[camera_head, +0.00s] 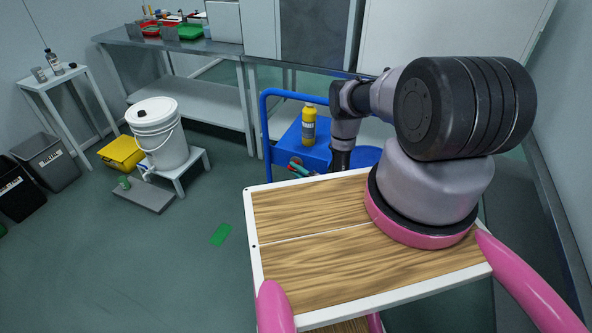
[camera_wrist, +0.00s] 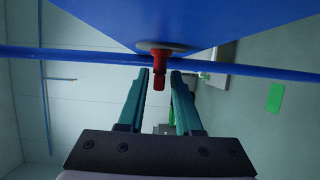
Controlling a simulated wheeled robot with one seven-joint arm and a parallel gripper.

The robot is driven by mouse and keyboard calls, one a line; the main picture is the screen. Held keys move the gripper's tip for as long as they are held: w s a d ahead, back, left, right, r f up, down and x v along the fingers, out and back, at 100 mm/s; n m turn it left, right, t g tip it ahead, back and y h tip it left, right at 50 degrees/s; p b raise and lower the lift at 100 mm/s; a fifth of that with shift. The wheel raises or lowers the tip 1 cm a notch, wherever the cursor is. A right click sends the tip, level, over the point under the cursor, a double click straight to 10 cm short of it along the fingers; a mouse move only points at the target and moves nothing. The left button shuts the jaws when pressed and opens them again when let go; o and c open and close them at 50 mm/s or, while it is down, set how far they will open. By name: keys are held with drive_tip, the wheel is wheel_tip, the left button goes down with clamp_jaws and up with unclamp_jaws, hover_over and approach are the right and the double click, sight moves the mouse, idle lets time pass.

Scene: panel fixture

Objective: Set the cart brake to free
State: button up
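The blue cart (camera_head: 301,148) stands beyond my wooden-topped base, with a tall blue rail handle on its left side. Its brake is a red lever (camera_wrist: 159,66) on a grey round plate (camera_wrist: 165,46), seen in the wrist view at the top centre. The lever points toward the bottom of that picture. My gripper (camera_wrist: 160,74) is open, its two teal fingers on either side of the lever's end in the picture, with a gap on each side. Whether the lever's end is truly between the fingertips I cannot tell. In the head view, my arm hides part of the cart.
A yellow bottle (camera_head: 309,124) stands on the cart. A blue bar (camera_wrist: 60,55) crosses the wrist view close to the fingers. A white bucket (camera_head: 158,135) on a stand and a yellow bin (camera_head: 121,153) are at left. The floor around the green patch (camera_head: 220,234) is clear.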

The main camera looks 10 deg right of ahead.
drive_tip(key=shift+d, duration=0.1)
drive_tip(key=shift+s+d, duration=0.15)
drive_tip(key=shift+d, duration=0.05)
drive_tip(key=v, duration=1)
drive_tip(key=shift+s, duration=0.15)
drive_tip(key=shift+a, duration=0.1)
